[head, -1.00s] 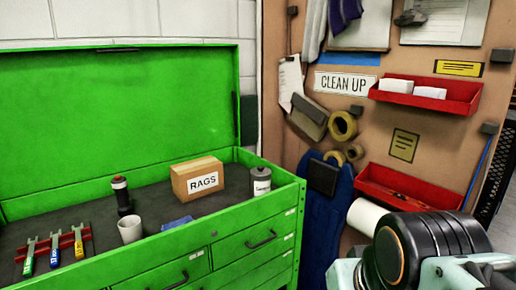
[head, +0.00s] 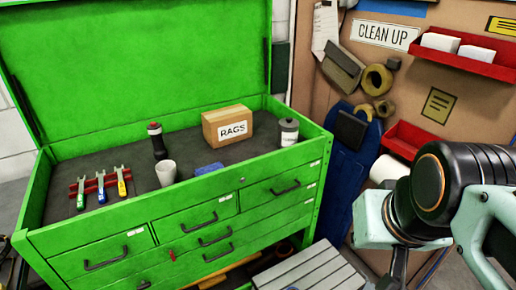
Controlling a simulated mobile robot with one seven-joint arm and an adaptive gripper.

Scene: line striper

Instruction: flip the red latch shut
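A small red piece (head: 172,256), which looks like the red latch, shows on the front of the green tool chest (head: 150,240), low among the drawers. It is too small to tell whether it is flipped open or shut. The chest lid stands raised. My arm comes in at the right of the head view, well to the right of the red piece and apart from it. The fingers of my gripper do not show.
On the chest's dark top stand a RAGS box (head: 228,127), a grey canister (head: 289,132), a white cup (head: 166,173), a dark bottle (head: 157,141) and several colored tools (head: 101,187). A grey slatted surface (head: 310,270) lies low in front, right of the chest.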

